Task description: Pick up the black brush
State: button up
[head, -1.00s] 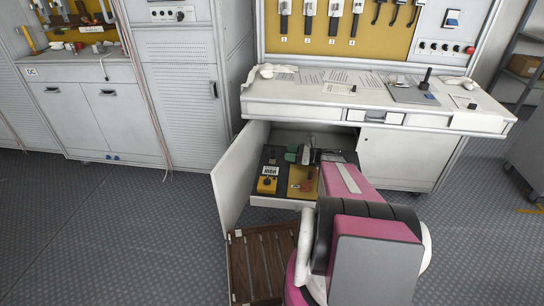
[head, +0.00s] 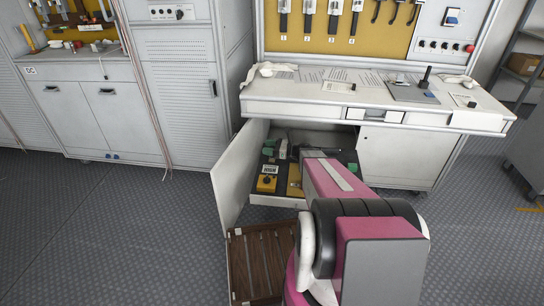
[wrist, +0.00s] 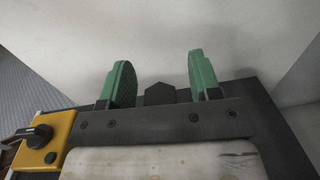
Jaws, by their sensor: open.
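I cannot pick out the black brush for certain in either view. My gripper (wrist: 160,78) is open in the wrist view, with its two green finger pads well apart. A small dark block (wrist: 158,94) shows between their bases; I cannot tell whether it is part of my gripper. No held object shows between the pads. In the head view my gripper (head: 288,150) is inside the open lower cabinet, over the dark tray (head: 262,160), and my arm hides part of the tray.
The cabinet door (head: 240,175) stands open at left. The bench top (head: 300,92) overhangs the cabinet. A brown slatted surface (head: 262,265) lies in front.

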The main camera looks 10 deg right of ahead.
jog(key=shift+a, duration=0.1)
jog(key=c, duration=1)
jog(key=shift+s+r, duration=0.1)
jog(key=shift+s+r, duration=0.35)
jog(key=shift+s, duration=0.05)
jog(key=s+r, duration=0.2)
jog(key=s, duration=0.2)
jog(key=s+a+r, duration=0.1)
jog(key=s+r, duration=0.1)
jog(key=s, duration=0.2)
jog(key=s+r, duration=0.3)
jog(key=s, duration=0.2)
jog(key=shift+a, duration=0.3)
